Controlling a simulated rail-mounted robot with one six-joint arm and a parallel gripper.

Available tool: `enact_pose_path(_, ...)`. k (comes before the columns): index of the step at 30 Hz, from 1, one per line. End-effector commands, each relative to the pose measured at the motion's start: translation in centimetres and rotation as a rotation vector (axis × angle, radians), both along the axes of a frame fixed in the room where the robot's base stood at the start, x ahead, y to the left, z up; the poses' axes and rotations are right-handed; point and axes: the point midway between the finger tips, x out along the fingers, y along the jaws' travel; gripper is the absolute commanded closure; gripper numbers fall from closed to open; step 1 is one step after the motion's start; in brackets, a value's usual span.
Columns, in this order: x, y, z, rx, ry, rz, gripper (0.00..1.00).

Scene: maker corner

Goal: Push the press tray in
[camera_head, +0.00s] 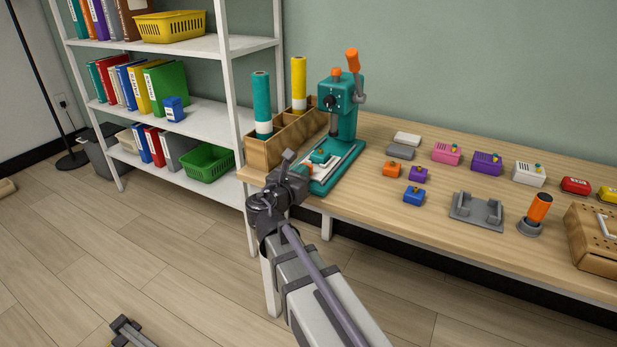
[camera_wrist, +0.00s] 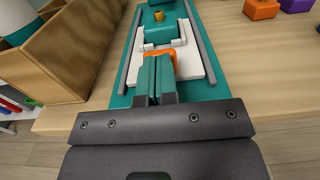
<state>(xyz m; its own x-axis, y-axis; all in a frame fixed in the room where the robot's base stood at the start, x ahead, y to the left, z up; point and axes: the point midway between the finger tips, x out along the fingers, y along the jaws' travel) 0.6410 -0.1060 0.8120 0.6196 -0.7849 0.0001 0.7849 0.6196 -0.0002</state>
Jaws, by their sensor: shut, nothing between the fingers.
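The teal press (camera_head: 342,105) with an orange-topped lever stands at the left end of the wooden bench. Its white press tray (camera_wrist: 190,66) lies on the teal base between two grey rails, sticking out toward my gripper. A teal block with a brass knob (camera_wrist: 158,40) sits on the tray. An orange part (camera_wrist: 160,53) is at the tray's near edge. My gripper (camera_head: 300,172) is at the front of the base; its fingers (camera_wrist: 155,75) are shut and empty, right in front of the orange part and partly covering it. I cannot tell whether they touch.
A wooden box (camera_head: 265,150) holding teal and yellow rolls stands close left of the press. Small orange (camera_head: 392,169), purple (camera_head: 418,174) and blue (camera_head: 414,196) blocks lie to the right. A grey holder (camera_head: 477,210) is farther right. The bench's front edge is below my gripper.

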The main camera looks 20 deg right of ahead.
Motion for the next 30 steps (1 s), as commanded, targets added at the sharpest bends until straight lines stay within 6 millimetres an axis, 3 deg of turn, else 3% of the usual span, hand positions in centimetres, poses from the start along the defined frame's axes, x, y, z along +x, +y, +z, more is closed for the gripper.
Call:
enact_pose_path(3, 0.6, 0.3, 0.0, 0.0, 0.0, 0.014, 1.0)
enact_pose_path(14, 0.0, 0.8, 0.0, 0.0, 0.0, 0.014, 1.0)
enact_pose_path(19, -2.5, 3.1, 0.0, 0.0, 0.0, 0.007, 1.0)
enact_pose_path(24, -5.6, 7.1, 0.0, 0.0, 0.0, 0.009, 1.0)
enact_pose_path(30, -7.9, 10.1, 0.0, 0.0, 0.0, 0.006, 1.0)
